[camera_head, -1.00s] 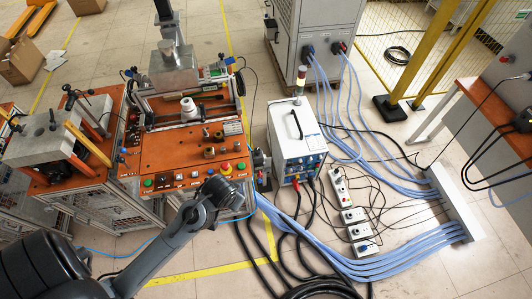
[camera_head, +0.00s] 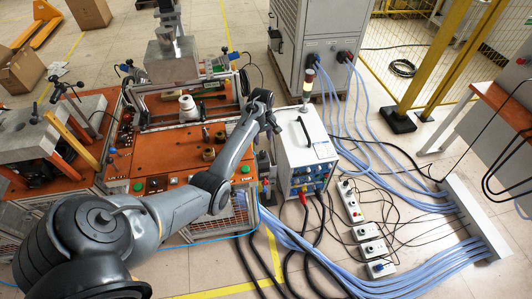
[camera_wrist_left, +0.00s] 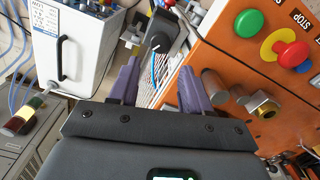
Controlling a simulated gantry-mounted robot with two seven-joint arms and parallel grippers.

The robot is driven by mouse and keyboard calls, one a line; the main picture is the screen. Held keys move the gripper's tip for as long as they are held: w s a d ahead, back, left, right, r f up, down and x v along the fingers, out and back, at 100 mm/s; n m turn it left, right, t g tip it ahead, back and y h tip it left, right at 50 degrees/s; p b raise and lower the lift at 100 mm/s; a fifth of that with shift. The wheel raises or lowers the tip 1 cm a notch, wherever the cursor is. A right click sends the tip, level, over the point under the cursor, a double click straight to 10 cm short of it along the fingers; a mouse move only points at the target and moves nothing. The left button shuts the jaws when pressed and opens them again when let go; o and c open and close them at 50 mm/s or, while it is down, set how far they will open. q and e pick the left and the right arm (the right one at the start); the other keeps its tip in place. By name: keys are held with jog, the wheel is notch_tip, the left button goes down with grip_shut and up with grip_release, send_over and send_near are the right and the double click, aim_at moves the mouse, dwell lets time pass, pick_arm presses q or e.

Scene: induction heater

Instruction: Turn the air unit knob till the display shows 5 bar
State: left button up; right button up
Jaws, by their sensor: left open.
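My left gripper (camera_head: 272,124) is over the gap between the orange bench and the white power unit. In the left wrist view it (camera_wrist_left: 158,82) is open, with its two purple fingers apart and nothing between them. Ahead of the fingers is a dark unit with a round face (camera_wrist_left: 158,41) and a blue tube below it, which looks like the air unit. The fingertips are apart from it. No pressure reading can be made out. In the head view my arm and gripper cover most of that spot. My right gripper is in neither view.
The orange bench (camera_head: 160,158) carries buttons, including a red emergency stop (camera_wrist_left: 292,53). The white power unit (camera_head: 304,150) stands close on the right, with a signal tower (camera_head: 308,82).

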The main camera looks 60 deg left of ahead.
aim_at(263, 153)
pick_arm(q)
notch_tip(263, 153, down, 9)
jog(key=shift+f+b, duration=0.1)
jog(key=shift+b, duration=0.5)
jog(key=c, duration=0.8)
jog(key=shift+o, duration=0.2)
